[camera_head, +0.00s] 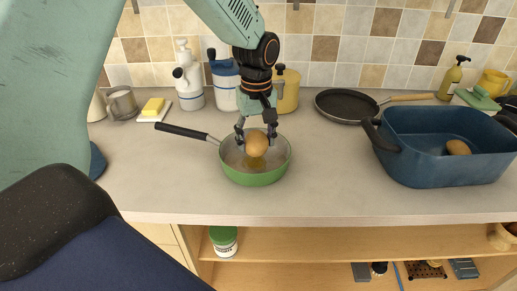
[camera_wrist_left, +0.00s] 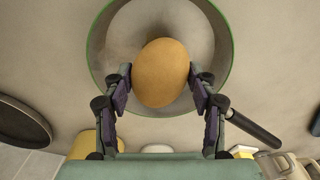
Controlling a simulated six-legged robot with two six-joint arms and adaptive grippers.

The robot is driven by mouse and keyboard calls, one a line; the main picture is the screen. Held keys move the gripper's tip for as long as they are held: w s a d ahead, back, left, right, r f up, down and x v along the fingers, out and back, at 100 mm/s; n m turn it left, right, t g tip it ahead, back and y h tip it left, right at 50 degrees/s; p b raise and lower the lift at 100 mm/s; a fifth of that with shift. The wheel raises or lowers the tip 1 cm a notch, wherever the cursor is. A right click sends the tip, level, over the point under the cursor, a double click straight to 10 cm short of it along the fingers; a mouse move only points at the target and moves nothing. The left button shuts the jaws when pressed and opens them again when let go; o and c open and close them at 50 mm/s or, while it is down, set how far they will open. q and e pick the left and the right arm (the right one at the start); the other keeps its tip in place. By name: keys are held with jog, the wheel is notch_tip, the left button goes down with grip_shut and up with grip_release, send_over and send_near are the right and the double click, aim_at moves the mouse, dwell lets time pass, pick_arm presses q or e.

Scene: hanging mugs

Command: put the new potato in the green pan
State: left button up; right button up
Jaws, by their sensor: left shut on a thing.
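The new potato (camera_head: 257,144) is round and light brown. My left gripper (camera_head: 257,140) is shut on it and points straight down, with a finger on each side. The green pan (camera_head: 255,179) stands on the counter under the potato, its black handle (camera_head: 181,131) pointing left. The potato is over the pan's opening; I cannot tell whether it touches the pan's bottom. In the left wrist view the potato (camera_wrist_left: 160,73) sits between the two fingers, in front of the pan (camera_wrist_left: 227,80). My right gripper is not in view.
A blue roasting pan (camera_head: 440,165) with a brown potato-like object (camera_head: 458,147) in it stands at the right. A black frying pan (camera_head: 346,105) lies behind. Butter (camera_head: 153,106), a mug (camera_head: 122,103) and canisters line the wall. The counter front is clear.

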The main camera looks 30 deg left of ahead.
aim_at(254, 162)
pick_arm(q)
jog(key=shift+a+f, duration=0.75)
jog(key=shift+f, duration=0.15)
jog(key=shift+w+d+f, duration=0.1)
jog(key=shift+d+f, duration=0.05)
jog(key=shift+f, duration=0.45)
jog(key=shift+w+d+f, duration=0.1)
jog(key=shift+f, duration=0.5)
jog(key=shift+d+f, duration=0.15)
jog(key=shift+d, duration=0.35)
jog(key=shift+s+a, duration=0.1)
jog(key=shift+a, duration=0.25)
jog(key=o, duration=0.9)
jog(key=shift+a+f, duration=0.2)
jog(key=shift+a, duration=0.1)
jog(key=o, duration=0.4)
jog(key=shift+d+r, duration=0.15)
jog(key=shift+d, duration=0.4)
jog(key=shift+c, duration=0.2)
jog(key=shift+a, duration=0.4)
notch_tip(254, 162, up, 11)
jog(key=shift+f+p, duration=0.1)
jog(key=shift+p, duration=0.25)
jog(key=shift+d+r, duration=0.25)
jog(key=shift+r, duration=0.4)
jog(key=shift+a, duration=0.1)
